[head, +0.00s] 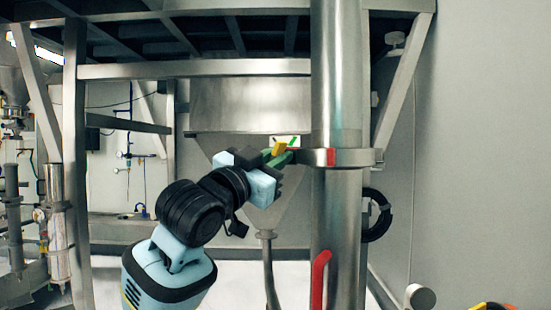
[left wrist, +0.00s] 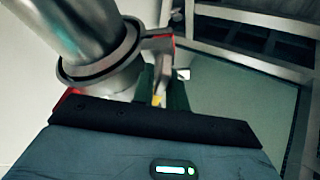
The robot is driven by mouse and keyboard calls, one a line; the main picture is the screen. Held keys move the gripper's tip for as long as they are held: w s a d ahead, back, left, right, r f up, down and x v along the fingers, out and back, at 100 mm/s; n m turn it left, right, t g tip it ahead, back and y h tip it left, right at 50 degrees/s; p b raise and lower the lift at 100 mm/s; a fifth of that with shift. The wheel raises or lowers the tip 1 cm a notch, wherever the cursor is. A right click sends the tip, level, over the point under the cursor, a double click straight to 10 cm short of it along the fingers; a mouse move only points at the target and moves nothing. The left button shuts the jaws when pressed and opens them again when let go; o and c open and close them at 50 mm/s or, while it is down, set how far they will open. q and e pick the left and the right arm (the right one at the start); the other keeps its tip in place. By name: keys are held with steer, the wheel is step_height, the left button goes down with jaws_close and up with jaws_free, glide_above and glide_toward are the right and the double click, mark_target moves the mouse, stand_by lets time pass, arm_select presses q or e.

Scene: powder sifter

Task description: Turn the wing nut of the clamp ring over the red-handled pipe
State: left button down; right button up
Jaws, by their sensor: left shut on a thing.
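The steel pipe (head: 338,90) stands upright right of centre in the head view, with a red handle (head: 320,276) low on its left side. A clamp ring (head: 352,158) with a red mark goes around the pipe. It also shows around the pipe in the left wrist view (left wrist: 98,66). My left gripper (head: 281,155) is at the ring's left side, its green fingers shut on a small yellow piece, seemingly the wing nut (head: 278,148). The yellow piece also shows at the fingers in the left wrist view (left wrist: 157,100). The fingers partly hide it. My right gripper is out of view.
A steel hopper (head: 250,105) hangs behind the gripper, under a frame with a beam (head: 195,69). A black coil (head: 377,215) hangs right of the pipe. The grey wall (head: 480,150) on the right is bare. Other equipment stands at the far left.

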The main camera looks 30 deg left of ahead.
arm_select(q)
steer(key=n+y, duration=0.2)
steer(key=n, duration=0.2)
steer(key=n+y, duration=0.3)
steer(key=n, duration=0.2)
steer(key=shift+n, duration=0.3)
steer(key=n+y, duration=0.2)
steer(key=n, duration=0.2)
steer(key=n+g+y, duration=0.1)
steer(key=n+y, duration=0.1)
steer(key=n, duration=0.3)
steer(key=shift+g, duration=0.3)
steer(key=c, duration=1.5)
jaws_free()
steer(key=shift+c, duration=0.2)
steer(key=v, duration=0.7)
steer(key=shift+s+d, duration=0.15)
steer(key=shift+s, duration=0.25)
